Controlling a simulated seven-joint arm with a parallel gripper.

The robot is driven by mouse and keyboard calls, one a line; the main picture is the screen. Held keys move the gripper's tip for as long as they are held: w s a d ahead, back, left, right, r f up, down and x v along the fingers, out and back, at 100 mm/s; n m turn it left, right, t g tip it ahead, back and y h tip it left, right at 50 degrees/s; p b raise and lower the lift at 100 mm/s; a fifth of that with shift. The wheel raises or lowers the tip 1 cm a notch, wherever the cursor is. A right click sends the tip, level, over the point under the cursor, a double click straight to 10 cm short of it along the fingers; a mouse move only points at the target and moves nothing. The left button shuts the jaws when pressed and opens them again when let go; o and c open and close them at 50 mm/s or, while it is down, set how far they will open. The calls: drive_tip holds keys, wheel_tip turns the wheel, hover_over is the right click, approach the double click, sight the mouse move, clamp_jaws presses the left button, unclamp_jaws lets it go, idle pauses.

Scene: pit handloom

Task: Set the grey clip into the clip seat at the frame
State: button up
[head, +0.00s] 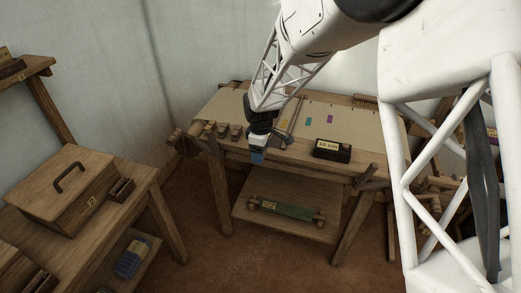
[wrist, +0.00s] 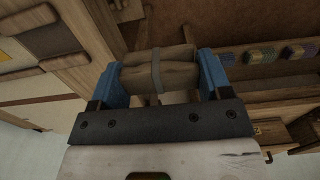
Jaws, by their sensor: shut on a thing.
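My gripper (head: 258,153) is in front of the loom's cloth beam side, left of the black labelled box. In the wrist view its blue fingers (wrist: 163,75) are shut on a brown bundle (wrist: 135,76). A narrow grey band (wrist: 156,72) runs across the middle of the bundle. I cannot tell whether this band is the grey clip. In the head view the held thing is too small to make out. The wooden loom frame (head: 222,190) stands below and behind my gripper. I cannot pick out the clip seat in either view.
The black labelled box (head: 331,150) stands on the loom's front. Several small dark blocks (head: 222,131) sit at its left. A green roll (head: 287,210) lies on the lower shelf. A side table at left carries a handled wooden box (head: 70,195). The floor between is clear.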

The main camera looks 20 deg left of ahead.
idle(0.4)
drive_tip(key=w+d, duration=0.4)
drive_tip(key=d, duration=0.4)
drive_tip(key=shift+d, duration=0.35)
drive_tip(key=shift+r, duration=0.1)
drive_tip(key=w+a, duration=0.2)
drive_tip(key=w, duration=0.2)
drive_tip(key=w+a+f, duration=0.1)
drive_tip(key=w+a, duration=0.1)
drive_tip(key=w, duration=0.3)
drive_tip(key=w+a, duration=0.2)
drive_tip(key=w, duration=0.3)
drive_tip(key=shift+w+a+f, duration=0.2)
drive_tip(key=shift+a, duration=0.15)
drive_tip(key=shift+f, duration=0.1)
drive_tip(key=shift+f, duration=1.65)
drive_tip(key=shift+f, duration=0.15)
drive_tip(key=o, duration=0.9)
